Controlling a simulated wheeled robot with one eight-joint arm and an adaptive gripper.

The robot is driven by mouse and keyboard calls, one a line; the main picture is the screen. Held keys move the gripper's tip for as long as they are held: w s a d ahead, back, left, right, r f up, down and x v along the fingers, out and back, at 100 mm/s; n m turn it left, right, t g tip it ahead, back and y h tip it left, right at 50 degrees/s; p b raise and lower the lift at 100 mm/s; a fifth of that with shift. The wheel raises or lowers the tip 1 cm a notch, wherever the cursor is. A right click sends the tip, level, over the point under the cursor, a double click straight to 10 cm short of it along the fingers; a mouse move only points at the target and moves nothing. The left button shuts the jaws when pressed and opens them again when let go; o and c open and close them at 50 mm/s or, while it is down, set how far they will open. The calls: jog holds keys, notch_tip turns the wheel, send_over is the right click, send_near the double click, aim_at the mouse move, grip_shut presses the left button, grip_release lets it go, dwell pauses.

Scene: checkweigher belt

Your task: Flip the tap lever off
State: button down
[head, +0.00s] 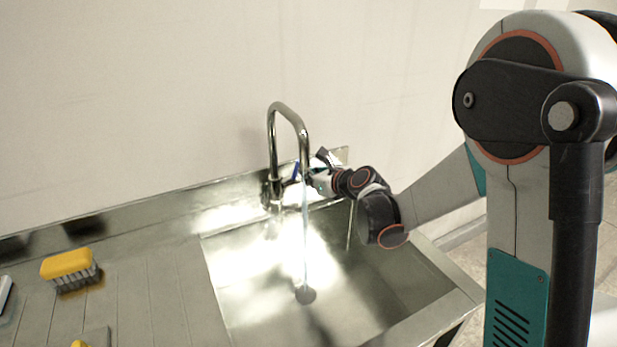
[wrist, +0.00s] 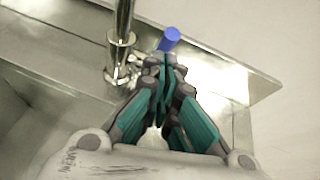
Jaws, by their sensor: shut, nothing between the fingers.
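The chrome tap (head: 271,150) stands at the back of the sink, its curved spout over the basin. A thin stream of water (head: 305,235) runs down from it toward the drain. The tap lever has a blue end (head: 296,170), which also shows in the wrist view (wrist: 170,38). My gripper (wrist: 161,62) is shut and empty. In the wrist view its fingertips are just below the blue end and right of the tap base (wrist: 120,55); contact cannot be told.
The steel sink basin (head: 235,290) is empty apart from the water. A yellow brush (head: 68,264) lies on the ribbed drainboard (head: 150,300) at left. A low steel backsplash (head: 130,214) and a plain wall close off the back.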

jog(key=w+r+g+p, duration=0.1)
jog(key=p, duration=0.1)
jog(key=w+a+r+g+h+p, duration=0.1)
jog(key=w+p, duration=0.1)
jog(key=shift+a+r+p, duration=0.1)
jog(key=shift+r+p, duration=0.25)
